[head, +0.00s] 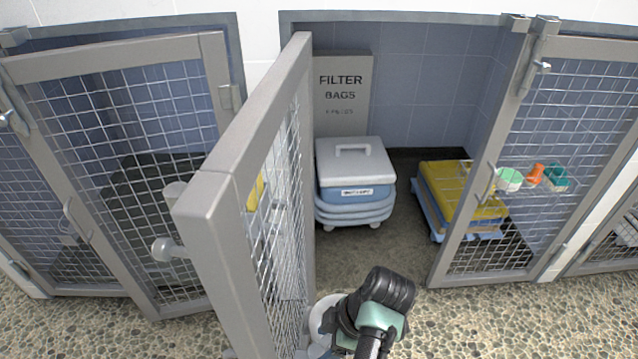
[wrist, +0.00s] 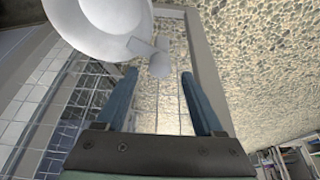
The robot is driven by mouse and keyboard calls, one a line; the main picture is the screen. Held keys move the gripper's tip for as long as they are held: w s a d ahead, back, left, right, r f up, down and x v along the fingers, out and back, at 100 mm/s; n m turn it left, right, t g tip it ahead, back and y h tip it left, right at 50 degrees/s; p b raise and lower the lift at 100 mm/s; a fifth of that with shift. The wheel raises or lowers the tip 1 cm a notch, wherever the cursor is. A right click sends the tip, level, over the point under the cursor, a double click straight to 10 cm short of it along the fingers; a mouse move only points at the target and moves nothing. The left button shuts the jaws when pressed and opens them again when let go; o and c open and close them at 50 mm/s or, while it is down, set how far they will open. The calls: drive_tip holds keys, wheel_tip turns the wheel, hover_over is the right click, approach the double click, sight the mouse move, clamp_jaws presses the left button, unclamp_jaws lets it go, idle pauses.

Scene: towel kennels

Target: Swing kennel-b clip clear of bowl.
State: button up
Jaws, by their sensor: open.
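In the wrist view a white bowl (wrist: 112,14) is at the upper left against a mesh door. A small pale clip (wrist: 160,60) with a short arm reaches to the bowl's rim, and its arm appears to overlap the rim. My gripper (wrist: 158,76) is open, with its two blue fingers on either side of the clip's lower end and nothing held. In the head view the open grey-framed door (head: 232,255) stands toward me, and the pale bowl (head: 322,318) shows low beside it, partly hidden by my wrist. The clip and fingertips are hidden there.
Inside the open kennel stand a blue bin with grey lid (head: 352,165), a filter bags box (head: 345,75) and a yellow-topped stack (head: 455,190). A shut mesh door (head: 545,150) with small coloured items is at right. Pebbled floor (head: 480,325) is clear in front.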

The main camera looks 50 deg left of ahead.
sight(321, 345)
drive_tip(key=shift+b+x, duration=0.45)
drive_tip(key=shift+x, duration=1)
drive_tip(key=shift+c, duration=0.2)
clamp_jaws()
